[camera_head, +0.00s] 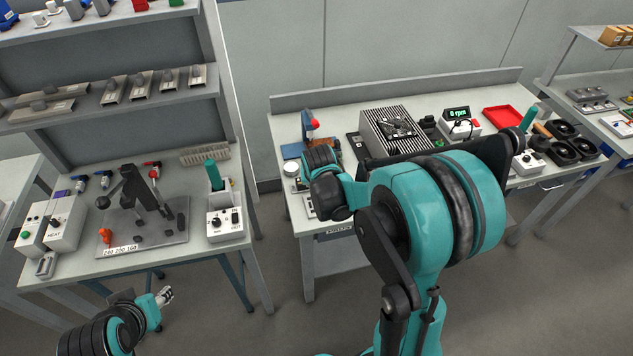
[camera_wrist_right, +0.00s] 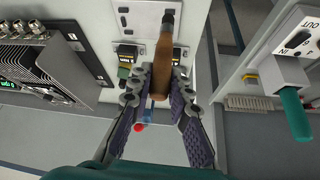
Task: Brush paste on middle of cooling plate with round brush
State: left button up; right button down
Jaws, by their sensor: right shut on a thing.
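A finned dark-and-silver block (camera_head: 369,131), apparently the cooling plate, stands on the right workbench. Its fins (camera_wrist_right: 18,68) also show at the left of the right wrist view. My right gripper (camera_wrist_right: 160,90) is shut on the brown handle of a brush (camera_wrist_right: 166,52), whose dark end points to the top of that view. The gripper is off to the left of the block. In the head view my right arm hides the held brush. My left gripper (camera_head: 165,296) is low at the left, clear of the benches; its finger opening is too small to judge.
A small white pot (camera_head: 291,168) stands at the right bench's left end, near a blue and red device (camera_head: 310,125). A red tray (camera_head: 503,118) and black fans (camera_head: 566,150) lie farther right. The left bench (camera_head: 120,268) carries a lever press (camera_head: 140,195) and a teal-handled box (camera_head: 224,222).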

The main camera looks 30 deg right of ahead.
jog(key=shift+r+p, duration=1.35)
jog(key=shift+r, duration=0.65)
dwell(0.7)
